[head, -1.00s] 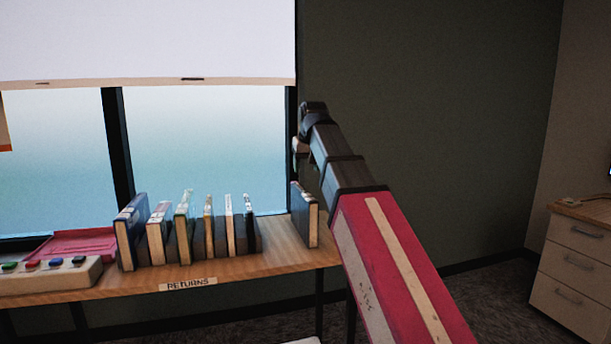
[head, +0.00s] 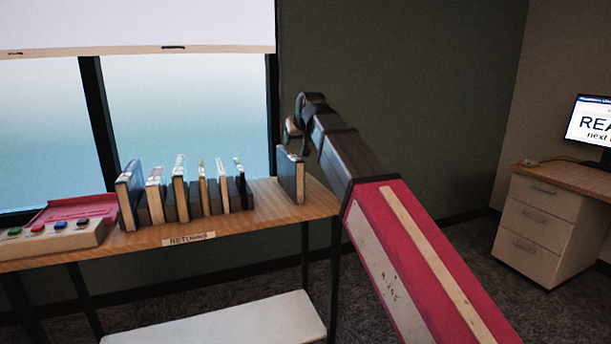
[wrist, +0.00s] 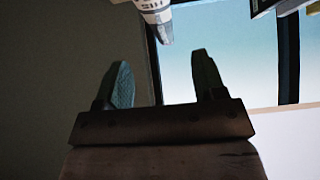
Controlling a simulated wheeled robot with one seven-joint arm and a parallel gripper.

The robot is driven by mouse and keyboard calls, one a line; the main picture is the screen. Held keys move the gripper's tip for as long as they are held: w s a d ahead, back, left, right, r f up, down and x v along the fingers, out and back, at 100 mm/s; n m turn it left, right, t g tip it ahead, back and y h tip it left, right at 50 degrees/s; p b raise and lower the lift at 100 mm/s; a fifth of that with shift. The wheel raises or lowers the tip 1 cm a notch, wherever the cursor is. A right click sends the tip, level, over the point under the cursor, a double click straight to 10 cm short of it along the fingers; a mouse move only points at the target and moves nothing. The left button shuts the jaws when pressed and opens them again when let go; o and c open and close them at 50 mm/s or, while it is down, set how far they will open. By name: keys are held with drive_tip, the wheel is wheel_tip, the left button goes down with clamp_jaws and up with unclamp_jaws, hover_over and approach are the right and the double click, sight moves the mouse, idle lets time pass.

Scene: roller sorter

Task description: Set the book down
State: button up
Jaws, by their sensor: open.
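A dark book with pale pages (head: 290,177) stands upright by itself near the right end of the wooden shelf top (head: 262,204) marked RETURNS. My gripper (head: 293,128) is just above and behind this book in the head view, partly hidden by my arm. In the wrist view my gripper (wrist: 162,62) has its two fingers spread apart with nothing between them. A white labelled end of something (wrist: 155,12) shows beyond the fingers at the top edge; I cannot tell which book it is.
A row of several books (head: 180,196) stands left of the single book, with a gap between. A button box (head: 50,238) and a pink tray (head: 75,209) are at the left end. A drawer cabinet (head: 540,220) with a monitor (head: 590,122) stands right.

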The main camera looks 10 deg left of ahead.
sight(291, 153)
drive_tip(key=x, duration=0.5)
drive_tip(key=shift+w, duration=0.1)
drive_tip(key=shift+x, duration=2.8)
clamp_jaws()
